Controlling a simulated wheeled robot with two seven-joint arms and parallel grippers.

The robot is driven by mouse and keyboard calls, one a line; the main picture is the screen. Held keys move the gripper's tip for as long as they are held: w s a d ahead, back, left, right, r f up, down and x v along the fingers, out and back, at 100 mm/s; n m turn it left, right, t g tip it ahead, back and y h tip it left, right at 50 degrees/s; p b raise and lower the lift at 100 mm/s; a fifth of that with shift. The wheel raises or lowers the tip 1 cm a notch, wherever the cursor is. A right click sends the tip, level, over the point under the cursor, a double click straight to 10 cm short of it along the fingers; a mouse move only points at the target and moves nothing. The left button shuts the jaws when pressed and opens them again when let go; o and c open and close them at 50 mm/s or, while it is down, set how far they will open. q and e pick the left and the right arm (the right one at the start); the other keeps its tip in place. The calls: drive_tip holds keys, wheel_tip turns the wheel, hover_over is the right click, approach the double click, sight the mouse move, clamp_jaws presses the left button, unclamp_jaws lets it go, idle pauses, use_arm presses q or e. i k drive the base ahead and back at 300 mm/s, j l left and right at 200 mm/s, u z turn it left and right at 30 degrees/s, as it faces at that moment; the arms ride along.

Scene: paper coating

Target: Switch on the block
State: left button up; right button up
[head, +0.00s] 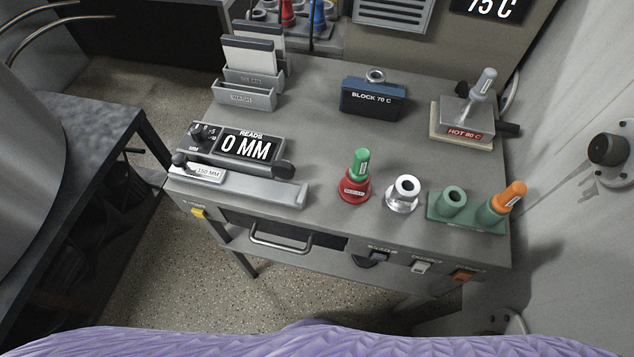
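The dark blue block (373,98), labelled "BLOCK 70 C", stands on the back middle of the grey bench. A grey ring-shaped socket (376,76) sits on its top. Several switches are on the bench's front face: a yellow one (198,213) at the left, a black one (380,256), a white one (421,267) and an orange one (463,275) at the right. Their labels are too small to read surely, and I cannot tell their on or off states. Neither of my grippers is in view.
On the bench (330,140) stand a "0 MM" reader (245,148), paper racks (245,97), a red holder (353,190) with a green-topped bottle, a silver cup (404,193), a green stand (452,205) and a "HOT 80 C" plate (465,133). A handle (283,243) protrudes below.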

sight(461, 275)
drive_tip(key=z, duration=1.7)
drive_tip(key=k+l, duration=0.05)
drive_tip(key=l, duration=0.05)
